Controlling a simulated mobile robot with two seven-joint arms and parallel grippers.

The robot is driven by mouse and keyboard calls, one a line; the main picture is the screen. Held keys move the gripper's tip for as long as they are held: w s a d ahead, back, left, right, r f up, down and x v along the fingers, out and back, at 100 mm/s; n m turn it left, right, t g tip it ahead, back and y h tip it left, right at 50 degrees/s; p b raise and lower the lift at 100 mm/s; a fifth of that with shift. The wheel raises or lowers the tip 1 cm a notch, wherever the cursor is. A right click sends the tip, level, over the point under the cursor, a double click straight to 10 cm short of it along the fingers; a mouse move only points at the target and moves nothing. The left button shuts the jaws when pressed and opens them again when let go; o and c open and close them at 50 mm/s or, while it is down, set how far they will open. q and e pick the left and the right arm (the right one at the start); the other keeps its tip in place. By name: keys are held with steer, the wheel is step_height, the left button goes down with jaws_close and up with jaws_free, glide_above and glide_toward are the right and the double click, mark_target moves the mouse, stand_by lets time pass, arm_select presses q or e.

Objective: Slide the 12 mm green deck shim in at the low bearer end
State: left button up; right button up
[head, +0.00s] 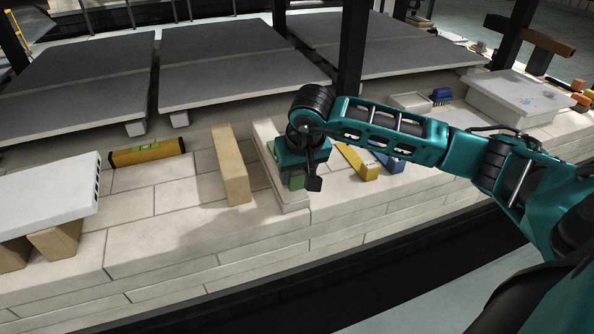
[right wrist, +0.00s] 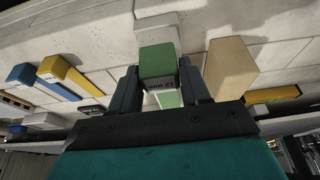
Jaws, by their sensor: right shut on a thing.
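My right gripper (head: 298,172) is shut on the green shim (head: 296,181), low over the pale stonework. In the right wrist view the green shim (right wrist: 157,62) stands between both fingers (right wrist: 158,92), with dark print on its near face. A long pale bearer (head: 271,148) lies right beside the gripper; its near end also shows just beyond the shim in the right wrist view (right wrist: 156,22). I cannot tell whether shim and bearer touch. A tan bearer (head: 231,164) stands to the left. My left gripper is out of view.
A yellow shim (head: 355,163) and a blue shim (head: 391,164) lie right of the gripper. A yellow spirit level (head: 148,152) and a white slab on tan supports (head: 50,198) are left. Grey deck slabs (head: 235,62) overhang behind; a dark post (head: 352,45) rises close behind my arm.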

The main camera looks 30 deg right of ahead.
steer(key=shift+w, duration=0.15)
steer(key=shift+w+d+b, duration=0.2)
steer(key=shift+w, duration=0.4)
steer(key=shift+w+d+b, duration=0.15)
steer(key=shift+w+b, duration=0.05)
steer(key=shift+w, duration=0.4)
steer(key=o, duration=1.2)
steer(key=shift+o, duration=0.2)
steer(key=shift+p+v, duration=3)
steer(key=shift+v, duration=1.05)
